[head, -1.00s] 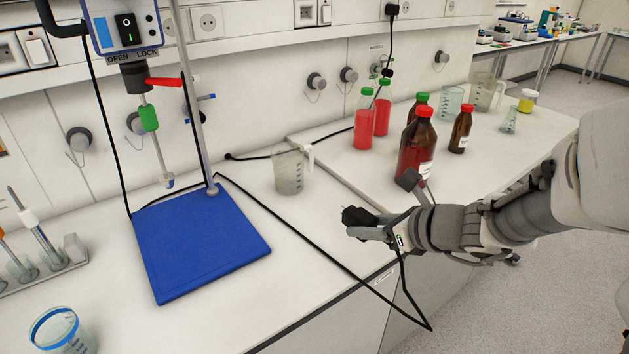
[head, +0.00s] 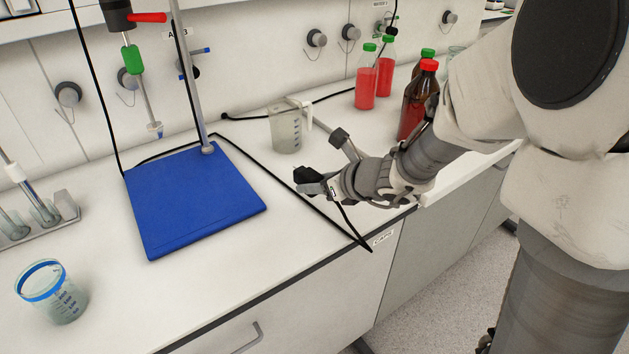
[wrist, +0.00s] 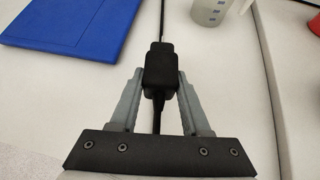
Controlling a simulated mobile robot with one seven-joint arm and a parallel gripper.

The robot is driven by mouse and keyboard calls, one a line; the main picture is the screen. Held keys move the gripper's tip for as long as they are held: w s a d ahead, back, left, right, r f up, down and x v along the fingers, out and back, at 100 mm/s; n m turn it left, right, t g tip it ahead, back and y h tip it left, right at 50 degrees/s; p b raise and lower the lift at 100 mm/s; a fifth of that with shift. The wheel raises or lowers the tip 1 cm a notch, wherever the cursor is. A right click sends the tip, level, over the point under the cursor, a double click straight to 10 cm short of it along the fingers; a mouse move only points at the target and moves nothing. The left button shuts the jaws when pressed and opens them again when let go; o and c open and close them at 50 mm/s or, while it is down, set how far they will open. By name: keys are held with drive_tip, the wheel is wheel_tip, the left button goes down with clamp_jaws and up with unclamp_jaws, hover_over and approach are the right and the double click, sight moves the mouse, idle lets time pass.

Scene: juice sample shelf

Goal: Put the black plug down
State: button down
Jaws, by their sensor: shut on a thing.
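The black plug (wrist: 158,68) is held between the two grey fingers of my gripper (wrist: 158,90) in the wrist view. In the head view my gripper (head: 322,184) is over the white bench near its front edge, right of the blue stirrer plate, and the black plug (head: 307,174) shows at its tip. A black cable (head: 358,236) hangs from the plug and loops at the bench's front edge. I cannot tell whether the plug touches the bench top.
The blue plate (head: 190,205) with its stand lies to the left. A beaker with a handle (head: 285,132) stands behind my gripper. Red juice bottles (head: 366,85) and brown bottles (head: 416,105) stand at the back right. The bench between plate and gripper is mostly clear.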

sight(315, 197)
drive_tip(key=shift+f+b, duration=0.75)
drive_tip(key=shift+f, duration=1.2)
drive_tip(key=shift+f+b, duration=0.4)
drive_tip(key=shift+b, duration=0.1)
drive_tip(key=shift+c, duration=1.8)
unclamp_jaws()
drive_tip(key=shift+r, duration=0.1)
